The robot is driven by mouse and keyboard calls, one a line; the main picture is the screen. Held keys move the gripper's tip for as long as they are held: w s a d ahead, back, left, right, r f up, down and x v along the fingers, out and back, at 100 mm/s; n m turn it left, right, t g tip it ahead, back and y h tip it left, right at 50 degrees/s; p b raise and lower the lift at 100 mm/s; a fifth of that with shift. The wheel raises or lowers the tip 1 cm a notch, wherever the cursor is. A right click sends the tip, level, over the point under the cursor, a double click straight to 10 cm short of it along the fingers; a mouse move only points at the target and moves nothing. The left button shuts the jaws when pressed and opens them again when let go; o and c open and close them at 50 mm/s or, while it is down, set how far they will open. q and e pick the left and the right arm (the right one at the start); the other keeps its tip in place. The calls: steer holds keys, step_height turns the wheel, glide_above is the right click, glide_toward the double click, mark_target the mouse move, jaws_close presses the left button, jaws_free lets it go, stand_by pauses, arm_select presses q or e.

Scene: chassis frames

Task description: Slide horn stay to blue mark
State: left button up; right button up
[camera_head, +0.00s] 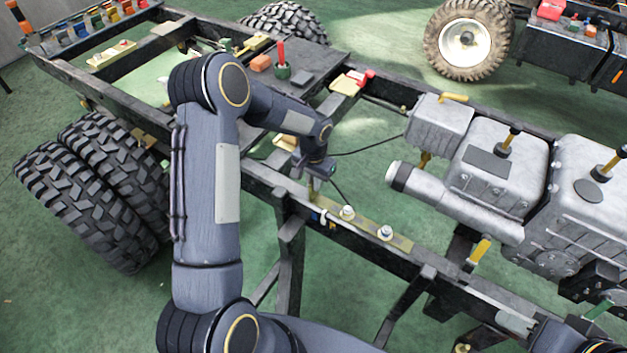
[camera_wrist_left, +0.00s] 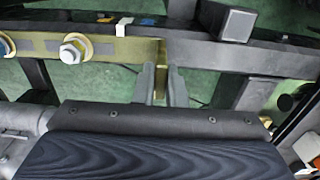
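The horn stay is an olive metal strip (camera_head: 368,227) with two bolts, lying along the near black chassis rail. In the left wrist view the horn stay (camera_wrist_left: 110,47) runs to an upright tab at its right end. My left gripper (camera_head: 316,190) reaches down at that end. In the wrist view its fingers (camera_wrist_left: 163,85) stand close on either side of the tab and appear closed on it. A small blue mark (camera_head: 315,216) shows on the rail beside a white clip, just below my gripper. My right gripper is hard to make out at the lower right (camera_head: 520,320).
Grey metal tanks and housings (camera_head: 490,165) stand to the right of the stay. A dark plate with a green pot and red handle (camera_head: 281,62) lies behind my left arm. Large tyres (camera_head: 95,185) stand at left. A square black block (camera_wrist_left: 238,23) sits on the rail beyond the tab.

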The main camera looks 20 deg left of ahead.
arm_select(q)
jaws_close()
steer(key=a, duration=0.3)
steer(key=shift+w+b, duration=0.25)
steer(key=shift+b, duration=0.15)
steer(key=shift+a, duration=0.2)
steer(key=shift+d, duration=0.1)
steer(key=o, duration=0.7)
jaws_free()
steer(key=shift+c, duration=0.2)
step_height(320, 180, up, 8)
steer(key=shift+b, duration=0.35)
